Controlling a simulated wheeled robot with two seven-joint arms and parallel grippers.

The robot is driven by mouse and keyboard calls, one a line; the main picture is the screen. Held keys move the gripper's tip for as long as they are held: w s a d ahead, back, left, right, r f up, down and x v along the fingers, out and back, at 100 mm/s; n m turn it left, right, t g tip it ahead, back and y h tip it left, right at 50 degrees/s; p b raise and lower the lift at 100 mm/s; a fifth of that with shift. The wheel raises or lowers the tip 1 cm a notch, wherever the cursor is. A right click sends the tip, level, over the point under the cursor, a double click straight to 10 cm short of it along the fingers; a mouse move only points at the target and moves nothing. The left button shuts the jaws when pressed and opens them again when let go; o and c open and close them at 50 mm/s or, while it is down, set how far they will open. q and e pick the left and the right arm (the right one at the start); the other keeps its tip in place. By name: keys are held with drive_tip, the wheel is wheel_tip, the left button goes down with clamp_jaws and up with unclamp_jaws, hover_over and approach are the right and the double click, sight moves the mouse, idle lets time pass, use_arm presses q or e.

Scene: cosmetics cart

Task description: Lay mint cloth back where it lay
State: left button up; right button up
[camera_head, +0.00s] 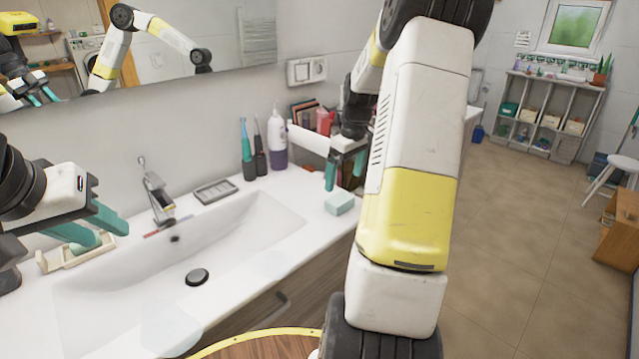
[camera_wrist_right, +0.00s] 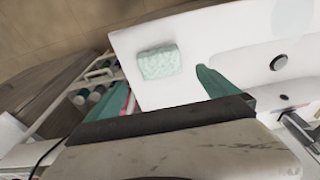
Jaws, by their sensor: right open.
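The mint cloth (camera_head: 340,204) shows as a small, thick pale-green block lying on the white counter at the right front corner of the sink. In the right wrist view the mint cloth (camera_wrist_right: 160,62) has a bumpy surface and lies on bare white counter near its edge. My right gripper (camera_head: 345,172) is above and just behind it, open and empty. In the wrist view its teal fingertips (camera_wrist_right: 165,88) are spread apart, with the cloth beyond the gap between them. My left gripper (camera_head: 100,232) is at the left of the sink, fingers apart, over a cream holder.
The cream holder (camera_head: 75,257) stands on the left counter. The sink basin (camera_head: 240,232) has a tap (camera_head: 155,190) behind it. A grey soap tray (camera_head: 215,190), toothbrushes (camera_head: 248,150) and a white-purple bottle (camera_head: 277,140) line the back. A cart with several bottles (camera_wrist_right: 92,92) stands beside the counter.

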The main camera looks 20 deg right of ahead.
drive_tip(key=s+a+r+m+t, duration=0.2)
drive_tip(key=s+a+r, duration=0.8)
drive_tip(key=a+r, duration=0.35)
drive_tip(key=s+a+m+t, duration=0.1)
drive_tip(key=s+a, duration=0.3)
drive_tip(key=s, duration=0.3)
drive_tip(key=s+a+r+t+y, duration=0.1)
drive_tip(key=s+a, duration=0.3)
drive_tip(key=s, duration=0.3)
drive_tip(key=shift+s+a+r+m+t, duration=0.2)
drive_tip(key=shift+a+r+m+t, duration=0.1)
drive_tip(key=shift+a+m, duration=0.1)
drive_tip(key=shift+c, duration=0.2)
